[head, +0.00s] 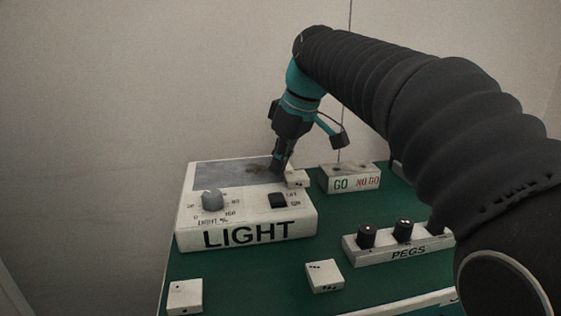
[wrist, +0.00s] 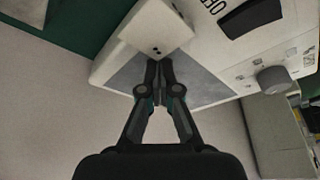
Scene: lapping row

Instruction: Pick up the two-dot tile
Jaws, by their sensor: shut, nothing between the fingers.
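The two-dot tile (wrist: 150,27) is a white block with two dark dots near its edge in the wrist view. It lies just beyond my fingertips, at the corner of the grey panel. In the head view it shows as a small white block (head: 299,180) at the light box's back right corner. My gripper (wrist: 158,66) is shut and empty, its tips close to the dotted edge; I cannot tell whether they touch it. In the head view my gripper (head: 281,164) points down over the back of the box, beside the tile.
The LIGHT box (head: 187,238) has a knob (head: 212,199) and a dark switch (head: 277,200). A GO/NO GO block (head: 350,183) and a PEGS block (head: 376,250) with dark pegs stand to the right. Other dotted tiles (head: 324,277) (head: 185,297) lie on the green surface (head: 245,275) in front.

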